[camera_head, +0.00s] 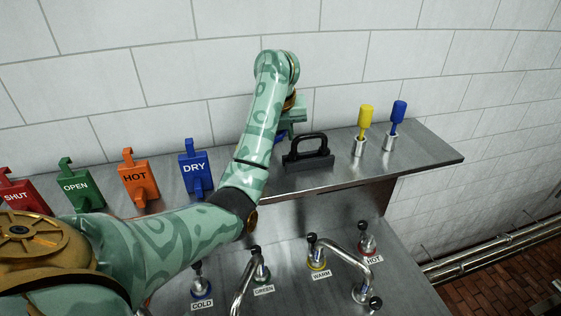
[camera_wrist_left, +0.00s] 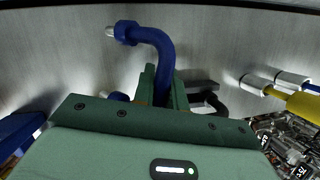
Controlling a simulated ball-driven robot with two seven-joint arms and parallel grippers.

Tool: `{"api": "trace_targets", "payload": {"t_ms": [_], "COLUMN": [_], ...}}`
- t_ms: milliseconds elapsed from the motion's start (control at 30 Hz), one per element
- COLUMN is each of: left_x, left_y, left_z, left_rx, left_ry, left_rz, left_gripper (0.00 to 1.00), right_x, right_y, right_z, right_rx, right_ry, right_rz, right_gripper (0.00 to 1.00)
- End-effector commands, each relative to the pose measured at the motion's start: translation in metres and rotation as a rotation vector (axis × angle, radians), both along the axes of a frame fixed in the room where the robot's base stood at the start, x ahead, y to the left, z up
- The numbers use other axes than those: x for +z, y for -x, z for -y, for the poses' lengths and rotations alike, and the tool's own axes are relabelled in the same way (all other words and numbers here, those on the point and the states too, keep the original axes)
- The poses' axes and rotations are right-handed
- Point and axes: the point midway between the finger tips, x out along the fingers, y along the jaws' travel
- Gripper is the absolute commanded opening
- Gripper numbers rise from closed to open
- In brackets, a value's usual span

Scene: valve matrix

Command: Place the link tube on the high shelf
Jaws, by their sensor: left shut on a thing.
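The link tube (camera_wrist_left: 160,48) is a dark blue bent tube with a collar and a pale metal tip at its upper left end in the left wrist view. A second blue end (camera_wrist_left: 118,96) shows at left of the fingers. My left gripper (camera_wrist_left: 163,88) is shut on the tube. In the head view my left gripper (camera_head: 293,116) is over the high shelf (camera_head: 420,157), mostly behind my forearm, and only a small blue bit of the tube (camera_head: 279,137) shows. I cannot tell whether the tube touches the shelf. My right gripper is not in view.
A black-handled block (camera_head: 308,157) stands just right of the gripper. Yellow (camera_head: 365,120) and blue (camera_head: 397,112) handled tools stand in metal cups farther right. Blue DRY (camera_head: 194,168) and orange HOT (camera_head: 138,178) tags are at left. Taps (camera_head: 350,262) are below the shelf.

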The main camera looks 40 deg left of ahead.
Motion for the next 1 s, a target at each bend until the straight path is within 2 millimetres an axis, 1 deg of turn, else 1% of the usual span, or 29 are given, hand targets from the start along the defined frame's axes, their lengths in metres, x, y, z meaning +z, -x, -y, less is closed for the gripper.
{"api": "trace_targets", "payload": {"t_ms": [67, 300, 333, 367, 400, 667, 767, 1000], "left_x": [-0.003, -0.002, -0.002, -0.002, -0.002, -0.001, 0.006, 0.029], "left_y": [0.0, 0.0, 0.0, 0.0, 0.0, 0.0, -0.004, -0.017], "left_z": [0.0, 0.0, 0.0, 0.0, 0.0, 0.001, 0.006, 0.029], "left_rx": [0.0, 0.0, 0.0, 0.0, 0.0, 0.0, -0.002, -0.002], "left_ry": [-0.001, 0.0, 0.001, 0.001, 0.001, 0.001, 0.002, 0.003], "left_rz": [0.001, 0.001, 0.001, 0.001, 0.001, 0.001, 0.002, 0.001], "left_gripper": [0.0, 0.0, 0.16, 0.25, 0.28, 0.28, 0.28, 0.28], "right_x": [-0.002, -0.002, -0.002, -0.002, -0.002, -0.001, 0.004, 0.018], "right_y": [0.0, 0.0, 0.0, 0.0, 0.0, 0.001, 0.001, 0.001], "right_z": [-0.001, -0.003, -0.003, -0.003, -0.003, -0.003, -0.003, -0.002], "right_rx": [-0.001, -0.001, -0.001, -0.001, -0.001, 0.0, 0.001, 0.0], "right_ry": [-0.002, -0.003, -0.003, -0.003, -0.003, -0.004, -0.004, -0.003], "right_rz": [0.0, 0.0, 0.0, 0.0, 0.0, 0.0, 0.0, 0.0], "right_gripper": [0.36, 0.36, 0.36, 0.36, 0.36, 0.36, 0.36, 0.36]}}
